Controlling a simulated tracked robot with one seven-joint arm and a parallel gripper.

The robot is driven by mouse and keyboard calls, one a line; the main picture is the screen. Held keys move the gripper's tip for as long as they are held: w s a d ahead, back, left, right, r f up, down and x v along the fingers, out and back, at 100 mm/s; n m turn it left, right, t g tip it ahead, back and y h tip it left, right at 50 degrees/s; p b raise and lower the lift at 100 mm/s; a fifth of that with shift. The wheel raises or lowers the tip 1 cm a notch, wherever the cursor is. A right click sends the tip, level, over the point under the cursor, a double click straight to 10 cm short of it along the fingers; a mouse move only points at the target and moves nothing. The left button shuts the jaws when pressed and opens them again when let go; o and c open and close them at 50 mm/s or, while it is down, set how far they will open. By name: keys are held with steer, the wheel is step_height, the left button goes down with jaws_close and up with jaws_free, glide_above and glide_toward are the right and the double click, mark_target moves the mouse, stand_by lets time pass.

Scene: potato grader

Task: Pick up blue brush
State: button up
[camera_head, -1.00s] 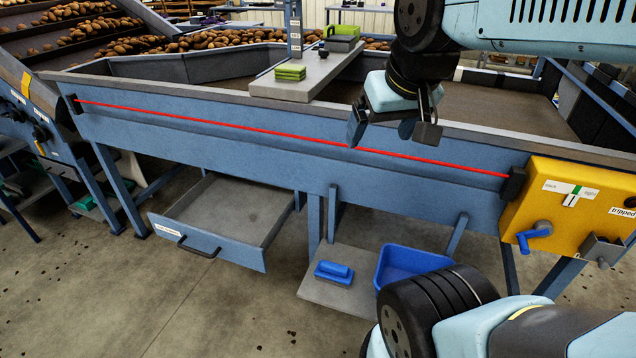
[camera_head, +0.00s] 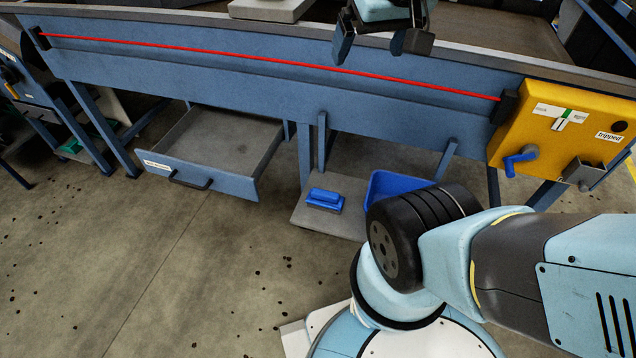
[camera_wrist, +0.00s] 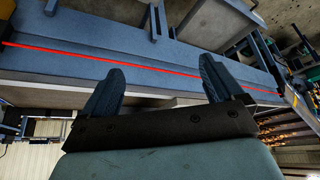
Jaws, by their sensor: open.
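The blue brush (camera_head: 325,199) lies on a low grey shelf (camera_head: 313,219) under the blue machine frame, left of a blue bin (camera_head: 388,186) in the head view. My gripper (camera_head: 382,48) is high above it at the top of the head view, in front of the machine's side panel. Its two dark fingers are apart with nothing between them. In the wrist view my gripper (camera_wrist: 164,88) also shows open and empty, and I cannot make out the brush there.
A red cord (camera_head: 270,66) runs along the blue side panel (camera_head: 230,85). An open grey drawer (camera_head: 215,150) sticks out to the left. A yellow control box (camera_head: 560,125) with a blue crank is at right. The front floor is clear at left.

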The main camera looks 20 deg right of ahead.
steer(key=w+f+n+g+h, duration=0.1)
steer(key=w+f, duration=0.3)
steer(key=w, duration=0.2)
steer(key=w+f+n+g, duration=0.2)
steer(key=w+f, duration=0.2)
steer(key=w, duration=0.3)
steer(key=n+g, duration=0.2)
glide_above(327, 198)
steer(key=w+a, duration=0.2)
step_height(327, 198, down, 10)
steer(key=w+f+n+g+h, duration=0.1)
steer(key=f+n, duration=0.1)
steer(key=f, duration=0.9)
steer(key=a+f+n+g+h, duration=0.1)
steer(key=f+n, duration=0.1)
steer(key=f, duration=0.8)
steer(key=w+f+n+g, duration=0.1)
steer(key=f, duration=1)
steer(key=shift+w+a+f+n+h, duration=0.3)
steer(key=shift+w+n+h, duration=0.05)
steer(key=shift+n+h, duration=0.05)
steer(key=x, duration=1.2)
steer(key=shift+s+a, duration=0.1)
steer(key=shift+s, duration=0.2)
steer(key=shift+s+d+f, duration=0.1)
steer(key=shift+d+f, duration=0.15)
steer(key=shift+f, duration=0.3)
steer(key=shift+f, duration=0.25)
steer(key=shift+c, duration=0.3)
